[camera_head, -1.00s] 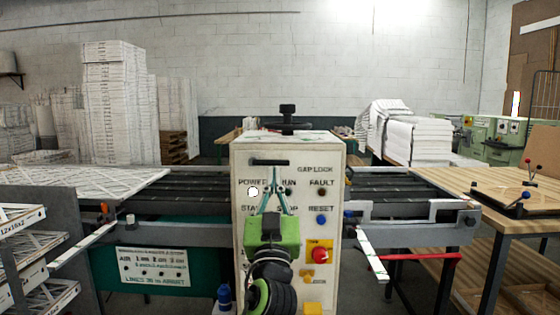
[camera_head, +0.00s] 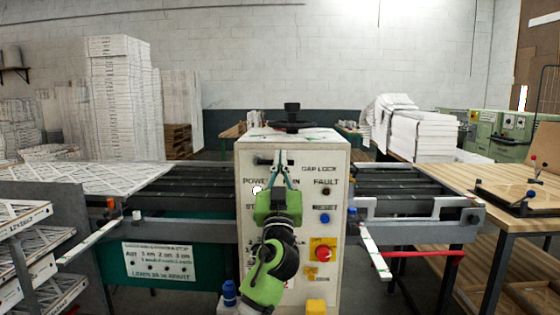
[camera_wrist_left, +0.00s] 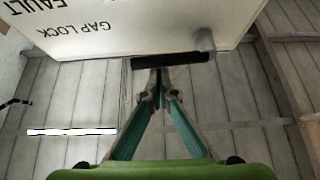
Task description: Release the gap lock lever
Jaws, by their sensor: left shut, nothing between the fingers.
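The white control box (camera_head: 305,220) stands in the middle of the head view with "GAP LOCK" printed near its top. I cannot tell whether the tips touch the slot. My right gripper is not in view.
The panel has a blue reset button (camera_head: 325,218) and a red emergency button (camera_head: 323,253). A black knob (camera_head: 291,108) stands on top of the box. A roller conveyor (camera_head: 190,191) runs on both sides. A wooden table (camera_head: 440,177) stands at the right.

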